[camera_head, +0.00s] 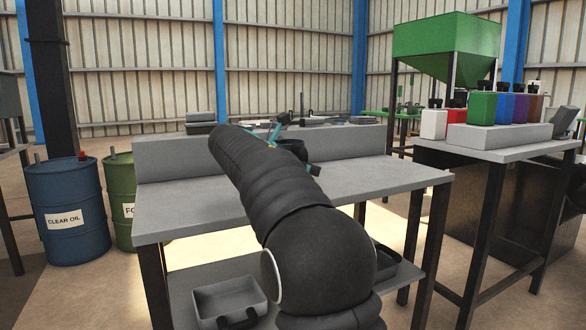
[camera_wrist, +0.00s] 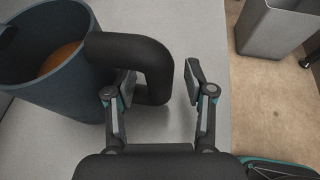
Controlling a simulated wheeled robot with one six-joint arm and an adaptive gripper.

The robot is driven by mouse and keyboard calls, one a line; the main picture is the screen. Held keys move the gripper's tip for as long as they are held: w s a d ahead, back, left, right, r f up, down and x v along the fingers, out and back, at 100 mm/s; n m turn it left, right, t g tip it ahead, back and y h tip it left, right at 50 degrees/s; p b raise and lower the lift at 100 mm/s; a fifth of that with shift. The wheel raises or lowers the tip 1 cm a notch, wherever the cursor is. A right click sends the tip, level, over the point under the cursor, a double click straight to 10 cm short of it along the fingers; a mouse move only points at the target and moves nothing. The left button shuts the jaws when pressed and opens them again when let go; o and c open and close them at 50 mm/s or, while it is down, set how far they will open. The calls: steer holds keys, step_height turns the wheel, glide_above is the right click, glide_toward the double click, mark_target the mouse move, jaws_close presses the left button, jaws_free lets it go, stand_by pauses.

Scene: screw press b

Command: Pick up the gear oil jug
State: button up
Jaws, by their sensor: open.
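The gear oil jug, a dark blue-grey open jug (camera_wrist: 45,100) with orange-brown liquid inside and a thick black handle (camera_wrist: 158,60), stands on the grey bench at the left of the wrist view. My gripper (camera_wrist: 162,77) is open there, with its fingers on either side of the handle's outer bar. The left finger reaches into the handle loop, and the right finger is outside with a visible gap. In the head view my arm hides most of this area. Only teal parts of my gripper and a dark rounded shape show past it.
The bench (camera_head: 385,180) has a raised back ledge and a lower shelf with a grey bin (camera_head: 230,300). Blue (camera_head: 66,205) and green (camera_head: 121,190) drums stand at left. A right table (camera_head: 480,153) holds several coloured jugs. The bench top right of my arm is clear.

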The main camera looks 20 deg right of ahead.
mark_target(301, 149)
jaws_close()
steer(key=shift+r, duration=0.1)
steer(key=shift+r, duration=0.2)
stand_by(0.3)
steer(key=shift+r+p, duration=0.6)
steer(key=shift+r, duration=0.45)
steer(key=shift+r+p, duration=0.4)
steer(key=shift+r, duration=0.5)
steer(key=s+d+r+p, duration=0.2)
steer(key=s+d+r, duration=0.4)
steer(key=d, duration=0.3)
steer(key=shift+s+r, duration=0.3)
steer(key=shift+s, duration=0.2)
steer(key=shift+d, duration=0.1)
